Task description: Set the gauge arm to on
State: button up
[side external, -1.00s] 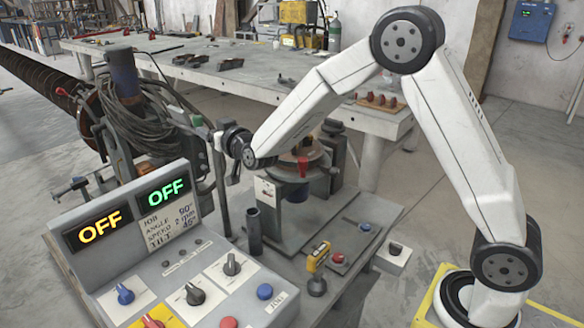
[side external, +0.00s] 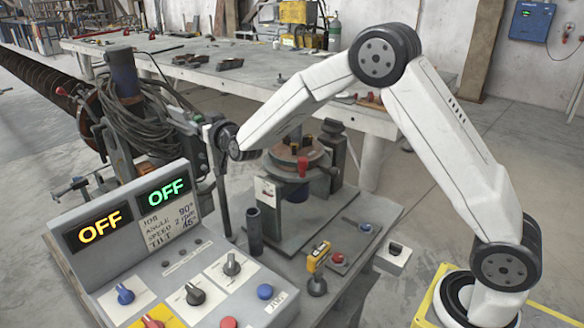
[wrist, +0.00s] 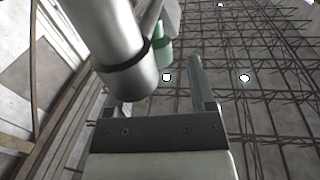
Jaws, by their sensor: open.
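My gripper (wrist: 158,92) is open, with two grey fingers apart in the wrist view. A thick grey metal cylinder (wrist: 118,45) crosses in front of its left finger, and a green-tipped piece (wrist: 164,48) stands ahead between the fingers. I cannot tell whether either touches a finger. In the side view my wrist is beside a grey upright post (side external: 220,185) and a green-tipped handle (side external: 196,119); the fingertips are hard to make out there. I cannot tell for sure which part is the gauge arm. The orange display (side external: 100,227) and the green display (side external: 165,190) both read OFF.
The control panel (side external: 190,270) with knobs and buttons is at front left. A round turntable (side external: 297,155) with a red handle is right of my wrist. Coiled cables (side external: 150,125) hang behind it. A long workbench (side external: 250,70) stands at the back.

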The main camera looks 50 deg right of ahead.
aim_at(200, 120)
jog(key=shift+w+d, duration=0.15)
jog(key=shift+w, duration=0.65)
jog(key=shift+w+d, duration=0.15)
jog(key=shift+w, duration=0.65)
grip_shut()
dwell(0.5)
